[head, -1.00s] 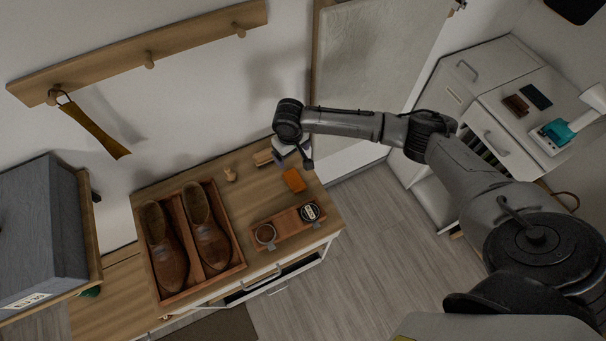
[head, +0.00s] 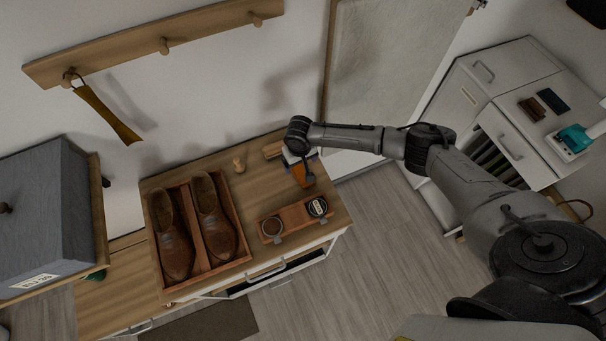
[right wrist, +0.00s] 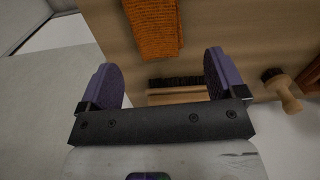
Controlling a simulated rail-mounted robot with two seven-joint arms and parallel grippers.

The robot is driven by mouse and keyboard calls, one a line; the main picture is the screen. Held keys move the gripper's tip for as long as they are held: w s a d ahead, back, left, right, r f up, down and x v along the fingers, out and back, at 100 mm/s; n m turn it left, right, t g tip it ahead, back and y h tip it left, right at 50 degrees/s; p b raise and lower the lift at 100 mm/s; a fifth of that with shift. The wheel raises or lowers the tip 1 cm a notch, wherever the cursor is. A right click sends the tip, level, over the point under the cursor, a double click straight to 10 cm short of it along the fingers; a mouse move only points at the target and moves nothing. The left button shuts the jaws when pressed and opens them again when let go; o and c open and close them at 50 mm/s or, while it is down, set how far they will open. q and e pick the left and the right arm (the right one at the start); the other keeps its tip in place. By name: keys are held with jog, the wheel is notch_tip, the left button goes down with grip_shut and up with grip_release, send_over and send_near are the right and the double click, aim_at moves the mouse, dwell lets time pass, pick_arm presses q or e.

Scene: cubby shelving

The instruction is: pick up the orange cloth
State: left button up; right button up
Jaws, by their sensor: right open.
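The orange cloth (head: 301,175) lies on the wooden top of the shoe cabinet, at its right back part in the head view. In the right wrist view the orange cloth (right wrist: 153,28) shows its ribbed texture at the top, beyond the fingertips. My right gripper (head: 303,172) is over the cloth in the head view and partly covers it. In the right wrist view its two purple-padded fingers (right wrist: 165,72) are apart, with nothing held between them. My left gripper is not in view.
A brush (right wrist: 178,90) lies on the cabinet top between the fingers' line of sight. A small wooden knob-handled brush (head: 239,163) stands to the left. A tray with brown shoes (head: 245,258) and a wooden holder with two tins (head: 293,218) are nearby.

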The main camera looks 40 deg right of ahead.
aim_at(301, 169)
jog(key=shift+s+f, duration=0.15)
jog(key=shift+f, duration=2.4)
jog(key=shift+c, duration=0.3)
jog(key=c, duration=0.9)
jog(key=shift+r, duration=0.15)
jog(key=shift+c, duration=0.2)
notch_tip(301, 169, up, 4)
jog(key=shift+r, duration=0.15)
jog(key=s+r+p, duration=0.1)
jog(key=s+r, duration=0.5)
jog(key=s, duration=0.5)
jog(key=shift+s+d+r+p, duration=0.25)
jog(key=shift+s+d+p, duration=0.05)
jog(key=shift+d, duration=0.1)
